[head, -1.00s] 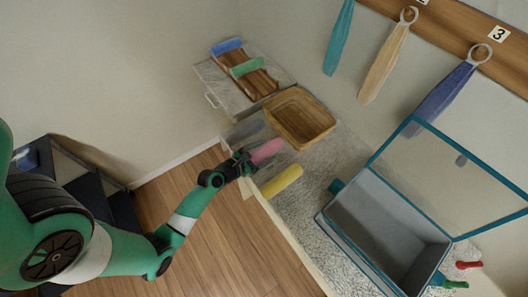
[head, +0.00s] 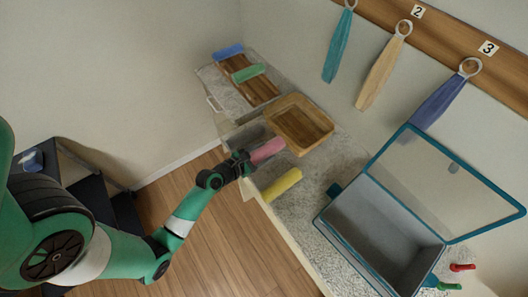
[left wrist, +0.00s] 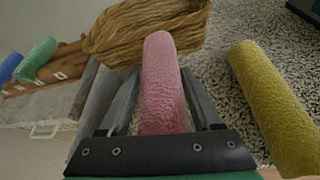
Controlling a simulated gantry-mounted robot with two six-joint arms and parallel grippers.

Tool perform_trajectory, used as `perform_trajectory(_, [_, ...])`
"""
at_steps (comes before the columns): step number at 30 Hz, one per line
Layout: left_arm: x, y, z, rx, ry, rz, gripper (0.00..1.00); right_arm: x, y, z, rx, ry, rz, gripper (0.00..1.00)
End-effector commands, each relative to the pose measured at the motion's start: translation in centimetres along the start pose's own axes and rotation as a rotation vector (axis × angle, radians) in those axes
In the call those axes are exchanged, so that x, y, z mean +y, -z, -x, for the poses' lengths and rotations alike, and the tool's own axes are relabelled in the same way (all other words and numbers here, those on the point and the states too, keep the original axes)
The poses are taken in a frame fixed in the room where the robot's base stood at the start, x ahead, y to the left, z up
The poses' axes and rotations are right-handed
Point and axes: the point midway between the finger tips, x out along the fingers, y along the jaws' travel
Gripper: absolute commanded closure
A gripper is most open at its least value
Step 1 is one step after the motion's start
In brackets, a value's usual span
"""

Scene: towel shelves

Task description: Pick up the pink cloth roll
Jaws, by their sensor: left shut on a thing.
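The pink cloth roll (head: 267,150) lies at the counter's front edge, beside the wicker basket. In the left wrist view the pink roll (left wrist: 162,85) sits lengthwise between the two fingers, its far end close to the basket. My left gripper (head: 245,160) is shut on its near end; it also shows in the left wrist view (left wrist: 160,105). I cannot tell whether the roll is clear of the counter. My right gripper is in neither current view.
The wicker basket (head: 300,125) stands just behind the roll. A yellow roll (head: 282,185) lies to the right on the speckled counter (head: 310,205). An open blue-rimmed box (head: 385,225) stands further right. Green (head: 249,73) and blue (head: 228,51) rolls lie on a wooden rack at the back left.

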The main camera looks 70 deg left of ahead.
Motion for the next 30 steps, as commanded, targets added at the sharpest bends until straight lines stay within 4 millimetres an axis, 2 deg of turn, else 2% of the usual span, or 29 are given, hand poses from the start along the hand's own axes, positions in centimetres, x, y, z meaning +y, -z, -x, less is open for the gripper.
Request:
perform_trajectory(1, [-0.3, -1.5, 1.6, 0.003, 0.003, -0.002, 0.9, 0.0, 1.2, -1.3, 0.0, 0.0, 0.0, 0.5])
perform_trajectory(6, [-1.6, -5.0, 6.4, 0.002, 0.005, -0.003, 0.9, 0.0, 3.4, -3.7, 0.001, 0.0, 0.0, 0.5])
perform_trajectory(10, [-4.0, -5.5, 10.4, 0.004, 0.01, -0.005, 0.9, 0.0, 4.3, -4.7, 0.0, 0.0, 0.0, 0.5])
perform_trajectory(13, [-5.1, -5.9, 12.4, 0.001, 0.01, -0.006, 0.9, 0.0, 4.8, -5.2, 0.0, 0.0, 0.0, 0.5])
perform_trajectory(15, [-5.6, -5.5, 12.7, 0.001, 0.008, -0.005, 0.9, 0.0, 4.3, -4.7, 0.0, 0.0, 0.0, 0.5])
perform_trajectory(21, [-6.0, -5.8, 13.7, 0.0, 0.003, -0.002, 0.9, 0.0, 4.3, -4.6, 0.0, 0.0, 0.0, 0.5])
perform_trajectory(30, [-6.0, -5.8, 13.8, 0.001, 0.001, 0.0, 0.9, 0.0, 4.3, -4.6, 0.0, 0.0, 0.0, 0.5])
